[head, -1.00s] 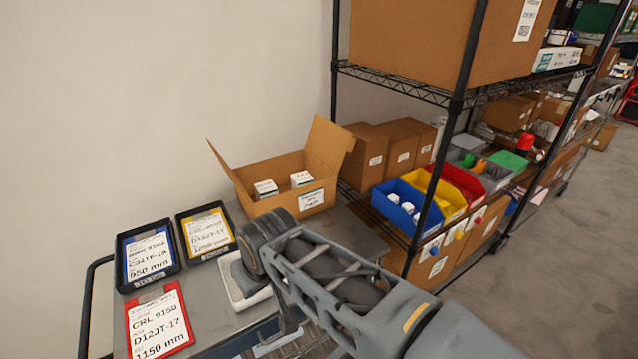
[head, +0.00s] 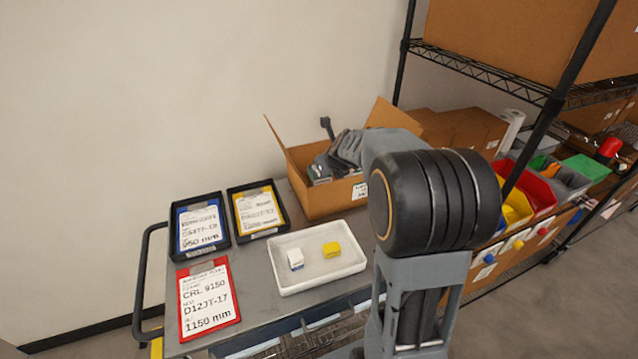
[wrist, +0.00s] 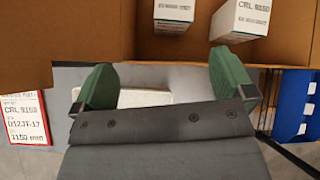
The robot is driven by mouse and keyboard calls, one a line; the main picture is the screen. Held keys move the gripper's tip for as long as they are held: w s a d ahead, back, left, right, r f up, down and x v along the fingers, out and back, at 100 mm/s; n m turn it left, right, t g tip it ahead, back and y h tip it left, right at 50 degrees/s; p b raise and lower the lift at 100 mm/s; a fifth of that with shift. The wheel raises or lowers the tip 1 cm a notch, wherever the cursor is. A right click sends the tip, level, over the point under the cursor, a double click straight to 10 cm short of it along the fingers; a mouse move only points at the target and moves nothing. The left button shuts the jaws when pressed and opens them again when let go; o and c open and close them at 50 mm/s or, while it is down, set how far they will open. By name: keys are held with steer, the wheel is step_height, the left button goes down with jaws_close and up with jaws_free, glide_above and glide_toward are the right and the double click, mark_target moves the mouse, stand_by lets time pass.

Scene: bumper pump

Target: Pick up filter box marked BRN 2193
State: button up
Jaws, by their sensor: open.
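Two white filter boxes, a left one (wrist: 174,12) and a right one (wrist: 240,20), stand in the open cardboard box (wrist: 90,30) at the top of the wrist view.
A wire shelf (head: 490,75) stands at the right.

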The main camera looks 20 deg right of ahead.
mark_target(320, 183)
steer(key=shift+w+d+f+m+b, duration=0.15)
steer(key=shift+w+d+f+m, duration=0.35)
steer(key=shift+w+f, duration=1.35)
steer(key=shift+w+d+f+m+b, duration=0.2)
steer(key=shift+w+d+f+m, duration=0.25)
steer(key=shift+w+f, duration=1.4)
steer(key=shift+w+d+f+m+b, duration=0.15)
steer(key=shift+w+d+f+m, duration=0.3)
steer(key=shift+w+f, duration=1.35)
steer(key=shift+w+a+r, duration=0.1)
steer(key=shift+w+r, duration=0.1)
steer(key=shift+r, duration=0.1)
steer(key=c, duration=1.6)
